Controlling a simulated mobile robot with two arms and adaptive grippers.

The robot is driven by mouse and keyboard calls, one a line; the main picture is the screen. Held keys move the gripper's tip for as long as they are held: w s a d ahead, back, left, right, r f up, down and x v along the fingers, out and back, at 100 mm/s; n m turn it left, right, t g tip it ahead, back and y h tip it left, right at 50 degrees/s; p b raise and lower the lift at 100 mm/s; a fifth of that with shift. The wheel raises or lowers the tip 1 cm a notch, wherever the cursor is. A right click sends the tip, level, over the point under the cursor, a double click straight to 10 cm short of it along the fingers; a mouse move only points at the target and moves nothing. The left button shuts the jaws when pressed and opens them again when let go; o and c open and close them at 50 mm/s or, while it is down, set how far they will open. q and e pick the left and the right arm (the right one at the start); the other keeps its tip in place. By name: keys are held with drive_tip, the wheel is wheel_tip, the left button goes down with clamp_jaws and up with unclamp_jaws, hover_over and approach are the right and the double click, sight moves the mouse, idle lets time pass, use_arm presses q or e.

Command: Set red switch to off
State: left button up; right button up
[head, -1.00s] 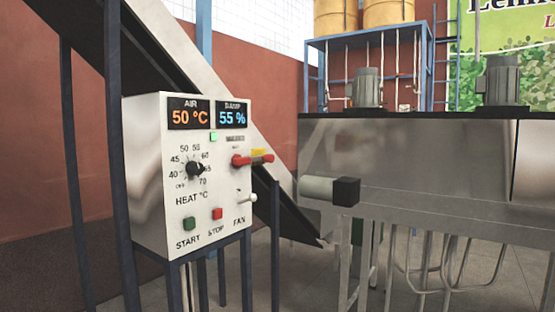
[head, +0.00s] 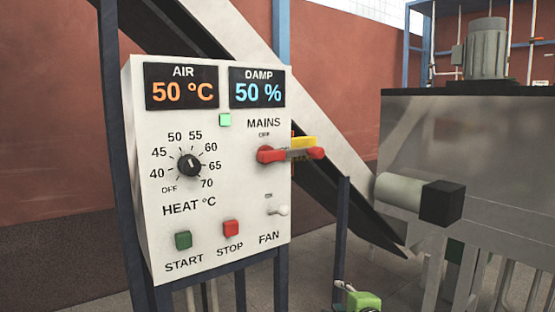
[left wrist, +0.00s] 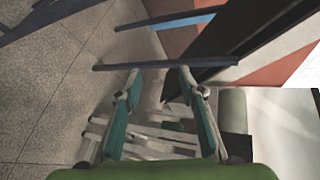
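The red switch (head: 268,155) is the MAINS switch at the upper right of the white control panel (head: 215,205). Its red handle lies level, stretching right past the panel's edge to a second red end, with a yellow piece behind. The OFF label is above it; the label at its right is partly covered. My left gripper (head: 358,300) shows only in part at the bottom edge, below and right of the panel, apart from the switch. In the left wrist view its two fingers (left wrist: 159,76) are spread, with nothing between them. My right gripper is not in view.
The panel also has a heat dial (head: 190,165), a green START button (head: 183,240), a red STOP button (head: 231,228) and a white FAN toggle (head: 279,210). A green lamp (head: 225,119) looks lit. A grey cylinder (head: 400,190) with a black end sticks out at right.

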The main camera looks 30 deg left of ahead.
use_arm(q)
wheel_tip(320, 180, up, 22)
drive_tip(key=s+a+n+y, duration=0.2)
drive_tip(key=s+y, duration=0.1)
drive_tip(key=y, duration=0.1)
drive_tip(key=n+g+y, duration=0.3)
drive_tip(key=n, duration=0.2)
approach(274, 157)
drive_tip(key=p+x, duration=0.3)
drive_tip(key=x, duration=0.5)
drive_tip(key=shift+w+a, duration=0.1)
drive_tip(key=shift+a, duration=0.05)
drive_tip(key=shift+w+a+p, duration=0.25)
drive_tip(key=shift+a+p, duration=0.1)
drive_tip(key=shift+a, duration=0.25)
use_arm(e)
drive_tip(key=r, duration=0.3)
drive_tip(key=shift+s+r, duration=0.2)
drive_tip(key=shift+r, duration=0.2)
use_arm(q)
clamp_jaws()
